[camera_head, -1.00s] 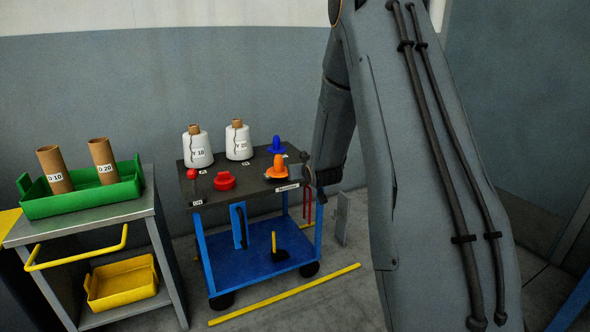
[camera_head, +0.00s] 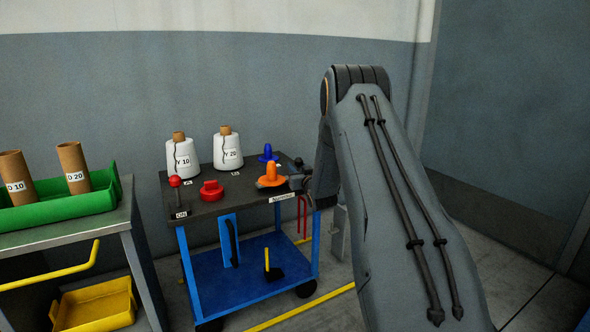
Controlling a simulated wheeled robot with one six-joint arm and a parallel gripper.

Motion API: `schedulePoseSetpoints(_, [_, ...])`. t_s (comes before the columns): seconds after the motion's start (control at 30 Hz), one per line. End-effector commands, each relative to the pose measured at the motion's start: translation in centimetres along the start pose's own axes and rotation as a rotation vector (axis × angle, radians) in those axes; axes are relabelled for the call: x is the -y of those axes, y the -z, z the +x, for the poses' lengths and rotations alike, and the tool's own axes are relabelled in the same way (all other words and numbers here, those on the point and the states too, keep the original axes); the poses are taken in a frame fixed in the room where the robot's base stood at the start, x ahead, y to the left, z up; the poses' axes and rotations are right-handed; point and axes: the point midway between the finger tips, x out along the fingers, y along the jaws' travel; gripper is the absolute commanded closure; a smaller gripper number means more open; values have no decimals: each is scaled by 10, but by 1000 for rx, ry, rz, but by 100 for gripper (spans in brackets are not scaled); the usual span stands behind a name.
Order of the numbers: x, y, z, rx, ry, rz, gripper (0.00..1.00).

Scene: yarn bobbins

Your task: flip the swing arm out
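The blue cart (camera_head: 245,289) has a dark top (camera_head: 241,183). An orange cone-shaped part (camera_head: 271,176) stands near its right front edge, with a blue one (camera_head: 268,153) behind it. I cannot tell for sure which part is the swing arm. My gripper (camera_head: 299,182) is at the cart top's right edge, just right of the orange part. It is small, dark and partly hidden by my own arm. I cannot tell whether its fingers are open or touch anything.
Two white yarn bobbins (camera_head: 182,159) (camera_head: 228,150), a red-knobbed lever (camera_head: 175,182) and a red part (camera_head: 211,190) stand on the cart. Left is a grey table (camera_head: 60,237) with a green tray (camera_head: 60,213) holding cardboard tubes (camera_head: 73,165). A yellow bin (camera_head: 95,306) sits below.

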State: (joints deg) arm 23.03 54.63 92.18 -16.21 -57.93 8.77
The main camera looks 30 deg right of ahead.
Motion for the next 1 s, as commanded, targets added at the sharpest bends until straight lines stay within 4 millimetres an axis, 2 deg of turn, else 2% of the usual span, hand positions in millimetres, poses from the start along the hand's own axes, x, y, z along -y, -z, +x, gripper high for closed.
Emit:
schedulePoseSetpoints(0.17, [2,0,14,0,2,1,71])
schedulePoseSetpoints(0.47, [1,0,16,1,1,1,71])
schedulePoseSetpoints(0.63, [1,0,16,1,1,0,100])
schedulePoseSetpoints(0.87, [1,1,16,-1,1,0,100])
schedulePoseSetpoints(1.0, [9,2,17,-2,19,0,100])
